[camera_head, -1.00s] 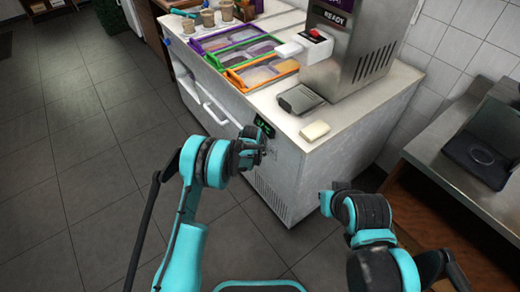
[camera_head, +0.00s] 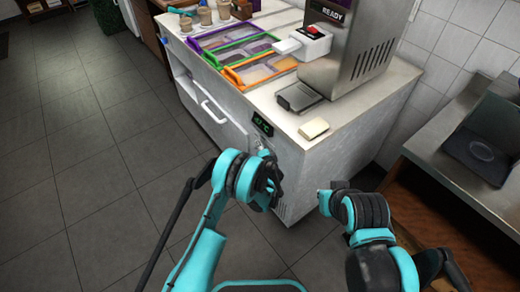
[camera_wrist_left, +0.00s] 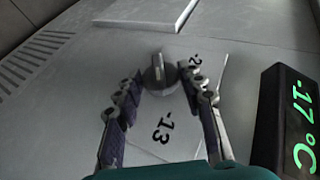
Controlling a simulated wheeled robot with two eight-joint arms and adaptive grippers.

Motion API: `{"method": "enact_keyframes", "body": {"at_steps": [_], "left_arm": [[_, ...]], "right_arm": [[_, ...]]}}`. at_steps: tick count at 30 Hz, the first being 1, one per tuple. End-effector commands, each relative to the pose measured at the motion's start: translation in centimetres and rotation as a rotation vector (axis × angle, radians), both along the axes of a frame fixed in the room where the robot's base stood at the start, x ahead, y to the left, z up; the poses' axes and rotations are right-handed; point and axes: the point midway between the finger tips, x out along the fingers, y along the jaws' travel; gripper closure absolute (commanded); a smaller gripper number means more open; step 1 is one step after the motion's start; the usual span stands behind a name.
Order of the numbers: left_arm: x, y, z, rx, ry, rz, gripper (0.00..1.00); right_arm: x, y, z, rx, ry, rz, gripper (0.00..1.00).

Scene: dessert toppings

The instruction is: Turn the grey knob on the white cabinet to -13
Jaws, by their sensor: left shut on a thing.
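The white cabinet (camera_head: 240,100) stands ahead with its knob side facing me. In the left wrist view the grey knob (camera_wrist_left: 158,77) sits on a pale dial plate, marked "-13" below it and a partly covered number starting "-2" at its upper right. The display (camera_wrist_left: 300,120) reads -17°C in green; it also shows in the head view (camera_head: 263,124). My left gripper (camera_wrist_left: 160,82) is shut on the knob, one finger on each side; in the head view my left gripper (camera_head: 272,180) is at the cabinet front. My right gripper (camera_head: 326,202) hangs right of the cabinet corner, its fingers unclear.
On the cabinet top are topping trays (camera_head: 245,60), a dark scale-like box (camera_head: 299,97), a pale block (camera_head: 314,128) and a steel machine (camera_head: 355,50). A drawer handle (camera_head: 213,112) sticks out left of the display. The floor at left is clear.

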Motion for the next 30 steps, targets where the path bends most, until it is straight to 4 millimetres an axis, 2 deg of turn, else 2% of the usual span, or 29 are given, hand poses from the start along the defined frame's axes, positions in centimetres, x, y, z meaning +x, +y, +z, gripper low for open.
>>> {"method": "enact_keyframes", "body": {"at_steps": [17, 18, 20, 30], "left_arm": [[-0.05, -0.06, -0.12, 0.02, -0.027, 0.0, 0.9], [-0.05, -0.05, -0.12, 0.02, -0.027, 0.0, 0.56], [-0.05, -0.05, -0.12, 0.02, -0.027, 0.0, 0.4], [-0.24, -0.09, 0.02, 0.02, -0.027, 0.0, 0.4]], "right_arm": [[0.0, 0.0, -0.01, 0.0, 0.0, 0.0, 1.0], [0.0, 0.0, -0.01, 0.0, 0.0, 0.0, 1.0], [0.0, 0.0, -0.01, 0.0, 0.0, 0.0, 1.0], [0.0, 0.0, 0.0, 0.0, 0.0, 0.0, 1.0]]}}
